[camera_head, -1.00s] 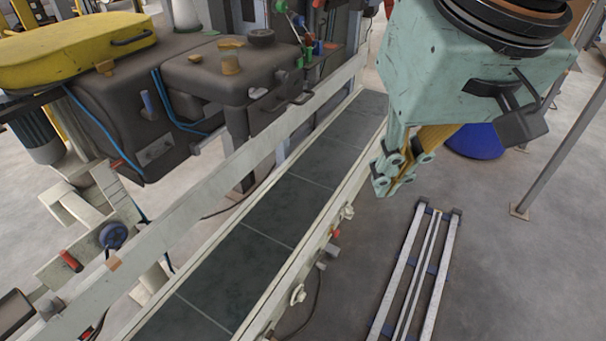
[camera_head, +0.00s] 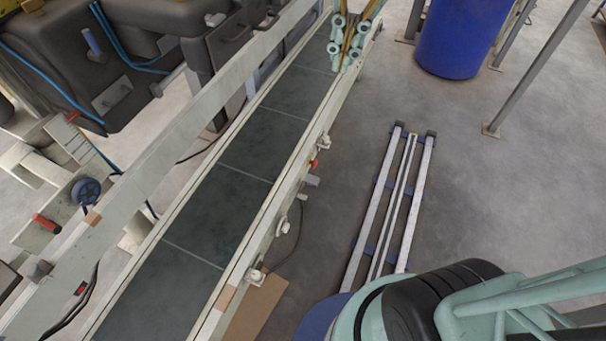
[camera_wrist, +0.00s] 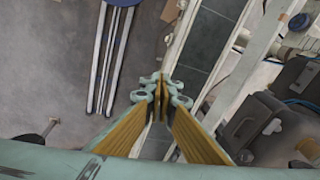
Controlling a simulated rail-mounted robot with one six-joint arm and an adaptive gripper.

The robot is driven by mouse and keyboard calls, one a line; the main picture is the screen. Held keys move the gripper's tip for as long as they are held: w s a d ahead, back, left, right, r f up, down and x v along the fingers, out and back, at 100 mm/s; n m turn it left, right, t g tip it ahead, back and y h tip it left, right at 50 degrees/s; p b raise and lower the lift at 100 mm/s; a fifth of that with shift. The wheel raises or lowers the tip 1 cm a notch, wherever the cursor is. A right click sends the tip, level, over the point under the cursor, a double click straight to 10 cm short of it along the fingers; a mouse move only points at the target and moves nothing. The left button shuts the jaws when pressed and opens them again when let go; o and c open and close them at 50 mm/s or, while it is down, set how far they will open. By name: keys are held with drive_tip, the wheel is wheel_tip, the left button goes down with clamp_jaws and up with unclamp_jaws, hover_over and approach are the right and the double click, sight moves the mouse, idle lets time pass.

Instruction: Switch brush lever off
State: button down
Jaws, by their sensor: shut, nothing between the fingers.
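My gripper (camera_head: 345,60) shows at the top of the head view, in front of the far part of the conveyor's right rail. Its fingers are shut and empty. In the wrist view the closed fingertips (camera_wrist: 162,90) appear over the conveyor's edge. No lever is clearly marked as the brush lever. A red-handled part (camera_head: 47,223) and a blue round knob (camera_head: 86,192) sit on the pale machine frame at the left, far from my gripper. A small red button (camera_head: 314,163) is on the conveyor's right side. I cannot tell which of these belongs to the brush.
The dark conveyor belt (camera_head: 234,190) runs diagonally between pale rails. A dark machine housing (camera_head: 95,50) stands at the upper left. A metal rail frame (camera_head: 393,200) lies on the floor at right, with a blue barrel (camera_head: 457,35) behind it.

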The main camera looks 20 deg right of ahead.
drive_tip(key=w+d+f+m+g+y, duration=0.1)
drive_tip(key=w+d+f+m+g, duration=0.2)
drive_tip(key=w+f+m, duration=1.45)
drive_tip(key=w+f+m+g, duration=0.1)
drive_tip(key=w+f, duration=0.2)
drive_tip(key=f, duration=1.3)
drive_tip(key=w+d+f+g+y, duration=0.1)
drive_tip(key=w+f, duration=0.2)
drive_tip(key=f, duration=1.3)
drive_tip(key=w+f+m+g, duration=0.1)
drive_tip(key=w+f, duration=0.3)
drive_tip(key=f, duration=1.3)
drive_tip(key=shift+d+m+y+p, duration=0.35)
drive_tip(key=shift+y+p, duration=0.05)
drive_tip(key=shift+s, duration=0.1)
drive_tip(key=b+x, duration=0.3)
drive_tip(key=x, duration=1.1)
drive_tip(key=shift+r, duration=0.1)
